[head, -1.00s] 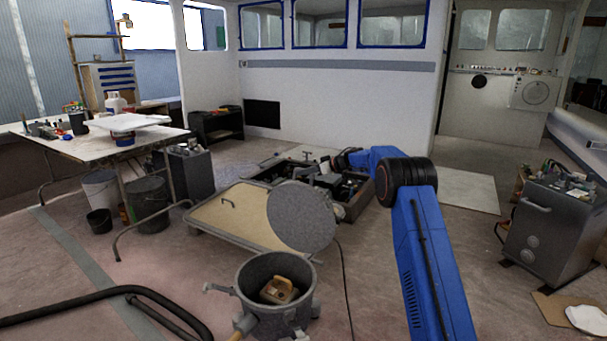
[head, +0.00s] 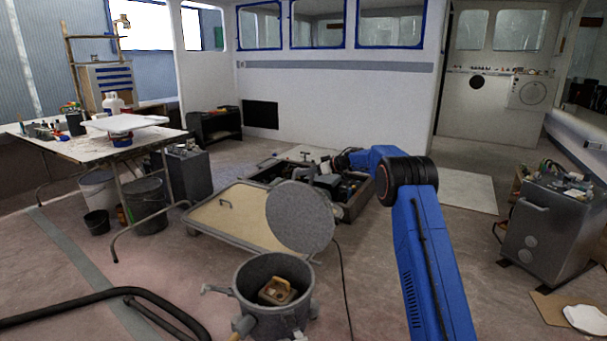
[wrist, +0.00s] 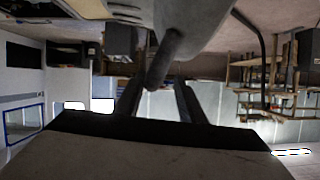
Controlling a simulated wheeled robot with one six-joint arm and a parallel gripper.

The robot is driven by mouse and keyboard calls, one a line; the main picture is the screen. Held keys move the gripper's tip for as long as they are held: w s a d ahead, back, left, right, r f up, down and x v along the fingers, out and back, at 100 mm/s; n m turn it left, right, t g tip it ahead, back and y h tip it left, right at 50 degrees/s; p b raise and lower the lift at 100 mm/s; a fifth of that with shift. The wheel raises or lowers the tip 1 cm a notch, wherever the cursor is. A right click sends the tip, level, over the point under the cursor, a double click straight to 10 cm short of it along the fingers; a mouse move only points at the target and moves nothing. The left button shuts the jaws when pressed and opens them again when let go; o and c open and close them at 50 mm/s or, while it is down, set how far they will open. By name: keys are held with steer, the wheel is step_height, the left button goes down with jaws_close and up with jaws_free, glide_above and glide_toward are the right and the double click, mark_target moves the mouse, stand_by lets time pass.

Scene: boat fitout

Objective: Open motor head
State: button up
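In the wrist view, which is upside down, a light grey rounded body (wrist: 200,22) fills the top middle; I take it for the motor head, but cannot be sure. A dark round bar (wrist: 165,60) sticks out from it toward my gripper (wrist: 158,88). My two dark fingers are apart, and the bar's end shows between them; I cannot tell whether it touches either finger. In the head view, the motor (head: 328,182) sits in an open floor hatch, partly hidden by my blue arm.
A tan hatch cover (head: 233,217) lies left of the pit. A grey pot (head: 273,307) with a raised round lid (head: 300,216) stands in front. A cluttered table (head: 100,145) is at left, a grey cabinet (head: 543,233) at right. A bent black pipe (head: 75,312) lies front left.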

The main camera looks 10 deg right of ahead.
steer(key=v, duration=1.6)
steer(key=shift+s+d+r, duration=0.1)
